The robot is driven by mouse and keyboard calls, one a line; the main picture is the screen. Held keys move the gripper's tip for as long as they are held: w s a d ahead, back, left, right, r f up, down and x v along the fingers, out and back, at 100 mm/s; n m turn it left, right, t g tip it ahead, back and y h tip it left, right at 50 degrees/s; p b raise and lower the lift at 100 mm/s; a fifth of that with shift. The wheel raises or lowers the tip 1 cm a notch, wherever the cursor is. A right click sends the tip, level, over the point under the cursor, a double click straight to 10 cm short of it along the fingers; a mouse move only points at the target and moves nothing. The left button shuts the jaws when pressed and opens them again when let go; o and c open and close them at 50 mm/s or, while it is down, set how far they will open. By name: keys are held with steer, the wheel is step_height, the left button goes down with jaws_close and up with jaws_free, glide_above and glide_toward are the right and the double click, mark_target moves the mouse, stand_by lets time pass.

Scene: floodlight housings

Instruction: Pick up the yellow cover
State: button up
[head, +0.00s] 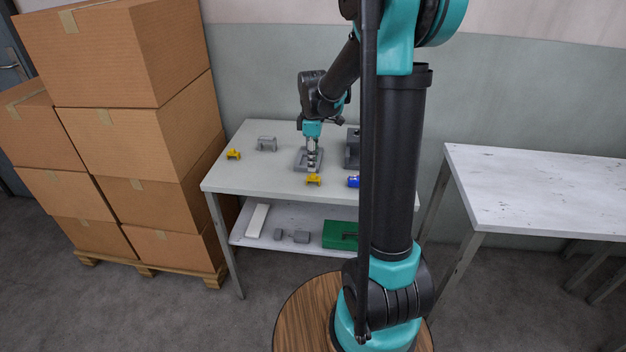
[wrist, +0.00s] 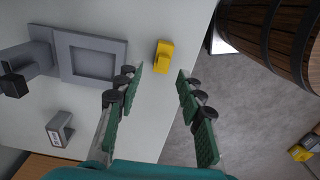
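A small yellow cover (head: 313,179) lies near the front edge of the table, just in front of a grey square housing. A second yellow piece (head: 233,154) lies at the table's left end. In the wrist view, one yellow cover (wrist: 163,56) lies beyond my fingertips, roughly between their lines. My gripper (wrist: 160,82) is open, its green-padded fingers apart with nothing between them. In the head view my gripper (head: 312,158) is over the grey housing (head: 300,166), partly hiding it. The housing's square recess also shows in the wrist view (wrist: 65,70).
A grey bracket (head: 266,143), a dark grey block (head: 352,150) and a blue item (head: 353,181) share the table (head: 225,180). Stacked cartons (head: 130,130) stand at the left. A green box (head: 338,235) sits on the lower shelf. An empty table (head: 540,195) stands at right.

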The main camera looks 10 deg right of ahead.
mark_target(314, 174)
steer(key=shift+s+d+f, duration=0.1)
steer(key=shift+s+f, duration=0.05)
steer(key=shift+f, duration=1.5)
steer(key=shift+s+d+f, duration=0.1)
steer(key=shift+s+f, duration=0.05)
steer(key=shift+f, duration=1.45)
steer(key=c, duration=0.8)
